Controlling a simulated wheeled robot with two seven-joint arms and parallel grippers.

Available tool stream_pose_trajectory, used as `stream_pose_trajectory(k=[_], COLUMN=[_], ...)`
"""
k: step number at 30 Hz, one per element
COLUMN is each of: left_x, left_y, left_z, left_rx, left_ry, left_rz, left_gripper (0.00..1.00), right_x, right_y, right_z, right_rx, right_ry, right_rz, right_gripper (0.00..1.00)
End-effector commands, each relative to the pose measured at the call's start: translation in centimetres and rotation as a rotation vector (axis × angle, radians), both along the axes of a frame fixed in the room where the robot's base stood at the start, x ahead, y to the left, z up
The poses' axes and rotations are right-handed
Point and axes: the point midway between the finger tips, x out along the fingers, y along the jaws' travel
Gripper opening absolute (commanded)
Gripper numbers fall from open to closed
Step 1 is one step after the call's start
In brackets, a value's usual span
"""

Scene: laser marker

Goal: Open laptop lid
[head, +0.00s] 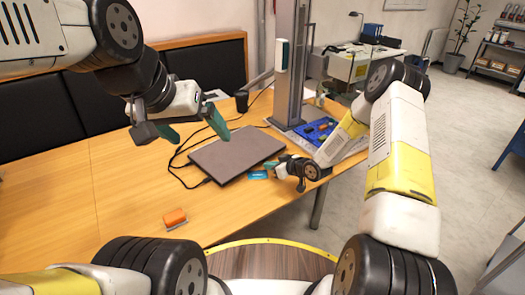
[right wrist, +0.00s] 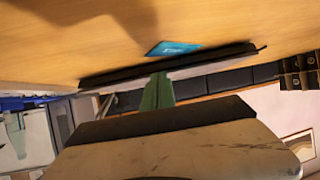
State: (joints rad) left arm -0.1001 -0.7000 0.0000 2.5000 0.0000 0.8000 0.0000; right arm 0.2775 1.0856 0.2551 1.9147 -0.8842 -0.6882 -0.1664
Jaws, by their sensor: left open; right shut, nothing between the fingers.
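The laptop (head: 235,153) is a dark grey slab lying on the wooden table with its lid closed. My left gripper (head: 192,128) is open and empty, with its green fingers spread above the laptop's left and back part. My right gripper (head: 274,166) is shut and empty, low at the laptop's right edge. In the right wrist view its green fingers (right wrist: 157,93) point at the laptop's thin dark edge (right wrist: 190,62). I cannot tell whether they touch it.
A blue card (head: 258,175) lies beside the laptop, near my right gripper. An orange block (head: 175,217) sits near the table's front edge. A black cable runs left of the laptop. The laser marker's column (head: 290,65) and blue base stand behind. The table's left side is clear.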

Motion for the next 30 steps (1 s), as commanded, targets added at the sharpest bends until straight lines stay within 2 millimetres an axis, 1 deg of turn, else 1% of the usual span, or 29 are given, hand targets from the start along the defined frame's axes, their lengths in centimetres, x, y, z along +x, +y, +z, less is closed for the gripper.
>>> stream_pose_trajectory(k=[16, 30], left_x=[0.0, 0.0], left_y=[0.0, 0.0], left_z=[0.0, 0.0], left_rx=[0.0, 0.0], left_ry=[0.0, 0.0], left_rz=[0.0, 0.0], left_gripper=[0.89, 0.89], right_x=[1.0, 1.2], right_y=[1.1, 1.3], right_z=[-2.8, -3.0], right_rx=[0.0, 0.0], right_ry=[0.002, 0.0], right_rz=[0.0, 0.0], right_gripper=[0.0, 0.0])
